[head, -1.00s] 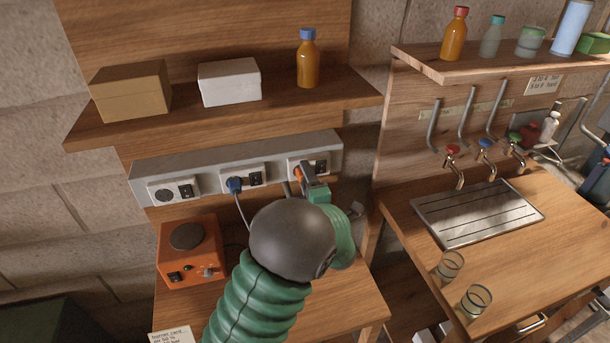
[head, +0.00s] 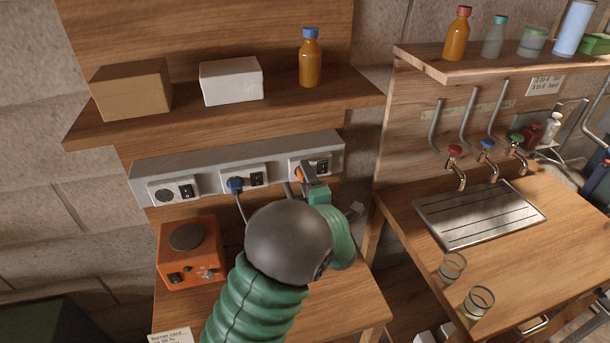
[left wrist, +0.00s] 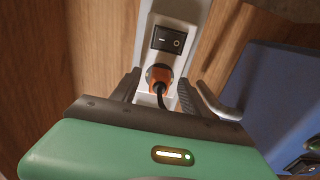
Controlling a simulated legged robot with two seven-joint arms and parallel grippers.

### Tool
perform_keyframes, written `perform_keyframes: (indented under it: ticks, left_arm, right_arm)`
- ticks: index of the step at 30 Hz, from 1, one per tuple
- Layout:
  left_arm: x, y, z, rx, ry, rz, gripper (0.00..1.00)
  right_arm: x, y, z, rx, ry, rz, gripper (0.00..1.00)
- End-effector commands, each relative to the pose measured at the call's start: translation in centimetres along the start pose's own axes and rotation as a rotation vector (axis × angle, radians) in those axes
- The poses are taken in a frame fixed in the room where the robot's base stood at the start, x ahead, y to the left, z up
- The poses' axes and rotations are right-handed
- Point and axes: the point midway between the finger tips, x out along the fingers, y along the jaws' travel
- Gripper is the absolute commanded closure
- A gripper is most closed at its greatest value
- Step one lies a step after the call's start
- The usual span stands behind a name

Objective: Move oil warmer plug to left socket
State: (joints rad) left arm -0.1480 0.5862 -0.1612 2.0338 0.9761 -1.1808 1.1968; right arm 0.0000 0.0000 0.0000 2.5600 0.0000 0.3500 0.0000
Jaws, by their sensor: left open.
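The orange plug (left wrist: 158,74) sits in the right socket of the grey power strip (head: 215,158), with a dark cord hanging from it. In the head view the plug (head: 300,174) is partly covered by my gripper. My left gripper (left wrist: 160,92) is open, one finger on each side of the plug; I cannot tell if they touch it. In the head view the left gripper (head: 300,186) is at the strip's right end. The left socket (head: 166,193) is empty. The orange warmer (head: 190,252) with a dark round plate stands below the strip. My right gripper is not visible.
A blue plug (head: 236,185) with a pale cord fills the middle socket. A rocker switch (left wrist: 168,39) is beside the orange plug. A wooden shelf (head: 290,110) with boxes and a bottle overhangs the strip. A metal hook (left wrist: 217,102) is close to the right finger.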

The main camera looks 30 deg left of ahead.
Motion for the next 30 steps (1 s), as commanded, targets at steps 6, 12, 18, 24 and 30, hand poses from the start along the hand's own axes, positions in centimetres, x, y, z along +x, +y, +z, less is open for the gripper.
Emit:
perform_keyframes:
  ticks: [6,12,18,24,30]
  left_arm:
    - [0.0,-0.14,-0.01,0.0,0.0,0.0,0.47]
    - [0.0,-0.01,0.0,0.0,0.0,0.0,0.47]
    - [0.0,0.0,0.0,0.0,0.0,0.0,0.66]
    - [0.0,-0.01,0.0,0.0,0.0,0.0,0.92]
    - [-0.01,-0.04,0.0,0.0,0.0,-0.001,1.0]
  right_arm:
    - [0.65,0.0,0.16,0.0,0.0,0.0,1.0]
    - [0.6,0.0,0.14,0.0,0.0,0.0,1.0]
    - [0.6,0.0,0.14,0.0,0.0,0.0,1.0]
    - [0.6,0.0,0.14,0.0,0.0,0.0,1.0]
    - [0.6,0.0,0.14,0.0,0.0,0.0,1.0]
